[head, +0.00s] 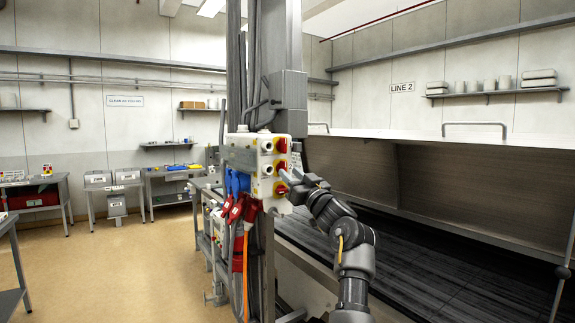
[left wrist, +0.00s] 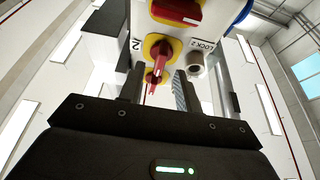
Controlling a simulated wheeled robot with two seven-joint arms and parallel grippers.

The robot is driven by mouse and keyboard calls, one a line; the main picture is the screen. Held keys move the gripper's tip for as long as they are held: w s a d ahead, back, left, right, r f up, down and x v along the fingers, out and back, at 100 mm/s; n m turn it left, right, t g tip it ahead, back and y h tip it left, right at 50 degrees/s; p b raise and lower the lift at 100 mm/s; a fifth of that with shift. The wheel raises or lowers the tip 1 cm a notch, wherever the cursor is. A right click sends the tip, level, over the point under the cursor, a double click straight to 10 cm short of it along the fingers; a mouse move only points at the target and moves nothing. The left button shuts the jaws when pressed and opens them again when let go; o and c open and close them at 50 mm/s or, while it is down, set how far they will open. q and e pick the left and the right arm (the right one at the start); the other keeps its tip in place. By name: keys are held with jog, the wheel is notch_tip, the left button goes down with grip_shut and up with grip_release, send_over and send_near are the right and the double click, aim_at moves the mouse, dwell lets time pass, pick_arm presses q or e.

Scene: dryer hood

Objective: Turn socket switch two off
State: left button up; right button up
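A cream switch box (head: 256,160) on a grey post carries red-and-yellow rotary switches in a column in the head view. In the left wrist view, a red switch handle (left wrist: 157,62) on a yellow plate has a "2" beside it. A lock cylinder (left wrist: 195,66) labelled "LOCK 2" is to its right. My left gripper (head: 290,181) is close in front of the box's lower switches. In the left wrist view its fingers (left wrist: 157,90) stand apart, with the red handle showing in the gap; contact cannot be told. My right gripper is not in view.
Another red switch (left wrist: 177,10) is just above in the left wrist view. Red and blue plugs (head: 240,206) with cables hang below the box. A large dark hood (head: 460,190) lies to the right. Tables stand at the back left, with open floor (head: 130,255) before them.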

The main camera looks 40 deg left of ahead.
pick_arm(q)
jog(key=shift+p+x, duration=0.35)
jog(key=shift+x, duration=0.85)
